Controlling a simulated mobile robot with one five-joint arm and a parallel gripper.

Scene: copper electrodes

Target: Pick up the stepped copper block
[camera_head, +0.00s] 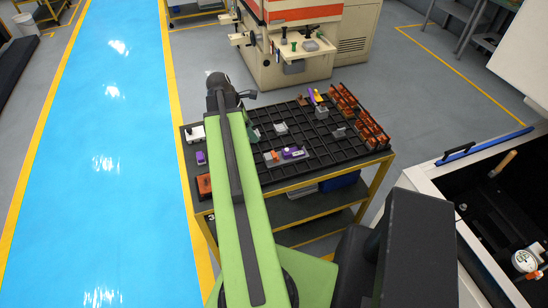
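Several copper-coloured blocks stand in a row (370,130) along the right edge of the black gridded cart top (350,155). A small brownish piece (302,100) lies near the back edge, and a flat orange-copper block (204,184) is at the front left corner. They are too small to tell which one is stepped. My green arm reaches over the cart's left part. My dark gripper (250,95) is at its far end, near the cart's back left corner and apart from the copper row. Its fingers are too small to judge. The arm hides part of the cart top.
Other small parts, including a grey holder with a purple piece (290,154), lie on the cart. A beige machine (295,60) stands behind it. An open white-rimmed machine (475,200) is at the right. Blue floor (110,150) is clear at left.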

